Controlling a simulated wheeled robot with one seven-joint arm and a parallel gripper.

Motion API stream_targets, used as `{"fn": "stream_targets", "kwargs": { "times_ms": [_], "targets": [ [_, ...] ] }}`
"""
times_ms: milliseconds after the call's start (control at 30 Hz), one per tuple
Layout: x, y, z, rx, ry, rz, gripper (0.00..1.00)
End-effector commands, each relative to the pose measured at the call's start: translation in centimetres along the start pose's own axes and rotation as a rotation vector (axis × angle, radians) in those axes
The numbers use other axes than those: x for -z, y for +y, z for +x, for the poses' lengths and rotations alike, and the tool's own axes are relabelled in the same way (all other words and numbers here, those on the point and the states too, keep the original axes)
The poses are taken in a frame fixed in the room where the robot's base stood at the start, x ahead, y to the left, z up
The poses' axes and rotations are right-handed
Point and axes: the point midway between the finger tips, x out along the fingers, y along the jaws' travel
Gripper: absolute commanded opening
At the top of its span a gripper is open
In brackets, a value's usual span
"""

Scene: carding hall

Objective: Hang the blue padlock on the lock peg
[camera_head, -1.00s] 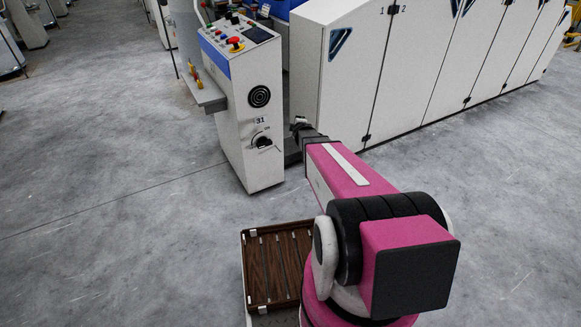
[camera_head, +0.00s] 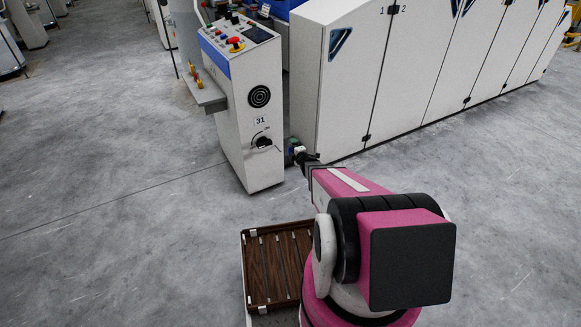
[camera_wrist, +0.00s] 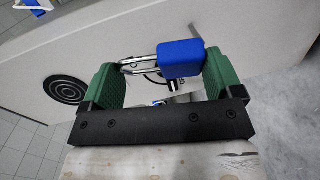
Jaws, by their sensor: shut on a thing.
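The blue padlock (camera_wrist: 180,59) is held between the green fingers of my gripper (camera_wrist: 160,78) in the wrist view. Its body is by the right finger and its metal shackle (camera_wrist: 140,62) points left, towards the left finger. Behind it is the pale panel of the control cabinet (camera_head: 248,110), with part of a round switch plate showing around the padlock. In the head view my gripper (camera_head: 296,150) is to the right of the cabinet's black rotary switch (camera_head: 263,143). I cannot make out the lock peg clearly; the padlock and fingers cover part of the panel.
A round black grille (camera_head: 260,96) and a "31" label (camera_head: 260,120) are on the cabinet front. A shelf (camera_head: 208,95) juts from its left side. A long white machine housing (camera_head: 335,100) stands close on the right.

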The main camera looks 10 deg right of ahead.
Motion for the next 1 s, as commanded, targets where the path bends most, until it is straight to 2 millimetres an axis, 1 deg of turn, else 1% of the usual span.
{"fn": "stream_targets", "kwargs": {
  "times_ms": [33, 100, 200, 333, 433, 567, 767, 1000],
  "targets": [
    [0.2, -2.1, 0.0, -0.021, 0.036, -0.013, 0.56],
    [0.8, -4.0, -0.4, -0.053, 0.084, -0.030, 0.56],
    [1.6, -6.1, -1.0, -0.088, 0.141, -0.049, 0.56],
    [2.2, -7.7, -1.7, -0.115, 0.185, -0.061, 0.56],
    [2.5, -8.2, -1.9, -0.126, 0.200, -0.066, 0.56],
    [2.6, -8.2, -1.9, -0.128, 0.203, -0.067, 0.56],
    [2.6, -8.2, -1.2, -0.128, 0.202, -0.066, 0.56],
    [2.6, -8.2, -0.1, -0.127, 0.202, -0.066, 0.56]
  ]
}}
